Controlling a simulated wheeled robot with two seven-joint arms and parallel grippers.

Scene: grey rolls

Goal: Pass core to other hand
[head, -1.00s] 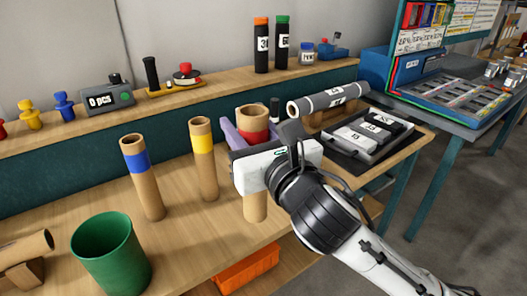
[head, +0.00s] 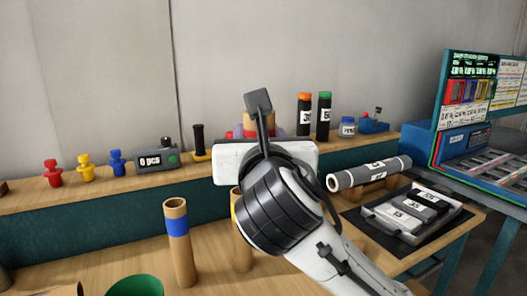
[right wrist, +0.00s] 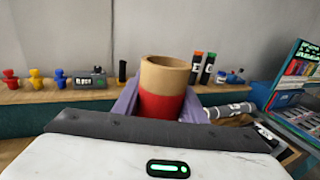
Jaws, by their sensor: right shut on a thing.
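The red-banded cardboard core (right wrist: 165,104) stands upright between the purple fingers of my right gripper (right wrist: 158,97) in the right wrist view. The gripper is shut on it. In the head view my right wrist hides most of this core (head: 258,122); only its upper part shows, raised in front of the back shelf. The blue-banded core (head: 178,228) stands upright on the table to the left. The yellow-banded core (head: 241,252) stands behind my right wrist, mostly hidden. My left gripper is out of view.
A green bin (head: 136,287) is at the lower edge. A grey roll (head: 368,173) lies at the right, with a black and grey tray (head: 375,229) beside it. The back shelf (head: 60,200) carries coloured plugs, a counter (head: 156,158) and bottles. The air left of my right gripper is clear.

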